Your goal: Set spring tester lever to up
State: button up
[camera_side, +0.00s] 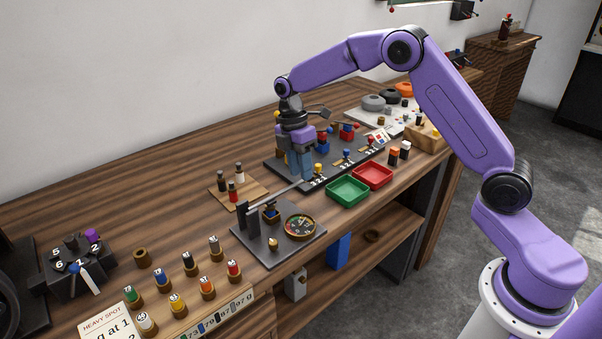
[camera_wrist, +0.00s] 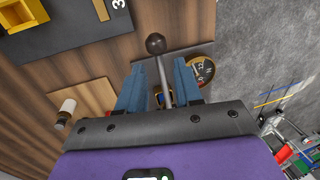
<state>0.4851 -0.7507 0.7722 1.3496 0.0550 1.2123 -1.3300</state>
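The spring tester is a dark base plate (camera_side: 282,246) with an upright post and a round brass-rimmed gauge (camera_side: 300,226). Its thin grey lever (camera_side: 272,198) runs from the post towards my gripper and looks roughly level. In the wrist view the lever (camera_wrist: 164,75) ends in a black ball knob (camera_wrist: 155,43), and the gauge (camera_wrist: 204,70) shows beyond the right finger. My gripper (camera_side: 301,168) points down at the lever's free end. Its blue fingers (camera_wrist: 160,82) are open, one each side of the lever, with gaps visible. The knob is not clear in the side view.
A dark panel (camera_side: 331,161) with several coloured parts lies behind my gripper. A green tray (camera_side: 348,192) and a red tray (camera_side: 373,176) stand right of it. A small wooden board (camera_side: 250,190) with little bottles lies left. Several coloured-top pegs stand in front.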

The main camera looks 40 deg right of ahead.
jog(key=shift+s+f, duration=0.2)
jog(key=shift+f, duration=0.7)
grip_shut()
jog(key=shift+d, duration=0.25)
dwell(0.6)
